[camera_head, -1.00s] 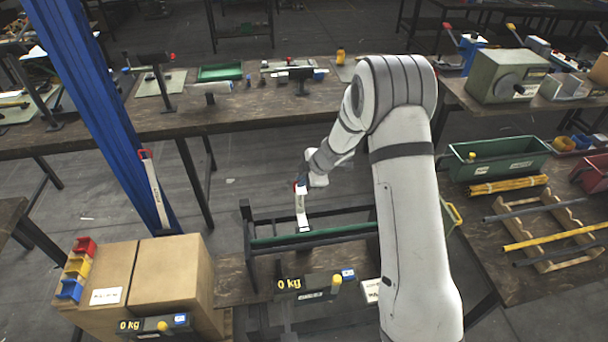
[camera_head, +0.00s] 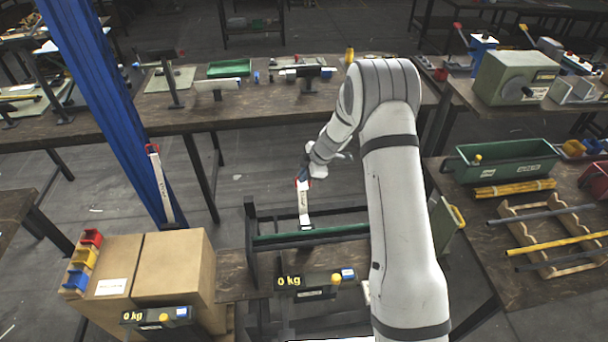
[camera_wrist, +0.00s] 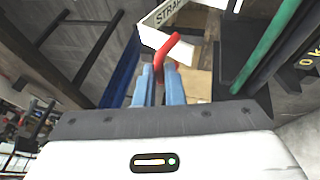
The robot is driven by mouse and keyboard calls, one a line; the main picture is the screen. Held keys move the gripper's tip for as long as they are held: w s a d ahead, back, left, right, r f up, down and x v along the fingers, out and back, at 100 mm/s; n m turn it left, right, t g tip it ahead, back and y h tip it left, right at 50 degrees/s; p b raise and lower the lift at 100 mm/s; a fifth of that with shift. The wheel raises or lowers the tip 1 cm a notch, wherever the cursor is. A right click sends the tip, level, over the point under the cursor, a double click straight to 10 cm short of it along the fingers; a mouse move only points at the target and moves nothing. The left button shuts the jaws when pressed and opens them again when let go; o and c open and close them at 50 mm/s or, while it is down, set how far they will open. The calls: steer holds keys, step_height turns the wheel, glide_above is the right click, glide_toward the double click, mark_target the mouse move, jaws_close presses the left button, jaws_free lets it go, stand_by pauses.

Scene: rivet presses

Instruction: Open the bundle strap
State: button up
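A white strap (camera_head: 304,203) with lettering on it stands up from the green bar (camera_head: 325,232) of a dark rack. Its red end tab is at the top, at my gripper (camera_head: 303,177). In the wrist view the white strap (camera_wrist: 190,24) reads "STRAP", and its red tab (camera_wrist: 166,52) runs down between the two blue fingers of my gripper (camera_wrist: 163,72). The fingers are close together and appear shut on the tab. Part of the tab is hidden between them. The strap's lower end is at the green bar; its fastening there is too small to make out.
A similar white strap with a red top (camera_head: 160,185) stands by a blue post (camera_head: 120,110) at left. Cardboard boxes (camera_head: 175,265) and scales reading 0 kg (camera_head: 308,284) are in front. A green bin (camera_head: 508,165) and rod racks are on the right bench.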

steer(key=o, duration=0.4)
steer(key=shift+w+a+r, duration=0.15)
steer(key=shift+a, duration=0.1)
steer(key=shift+o, duration=0.3)
steer(key=b+v, duration=0.1)
steer(key=v, duration=0.6)
steer(key=shift+r, duration=0.3)
steer(key=shift+d, duration=0.1)
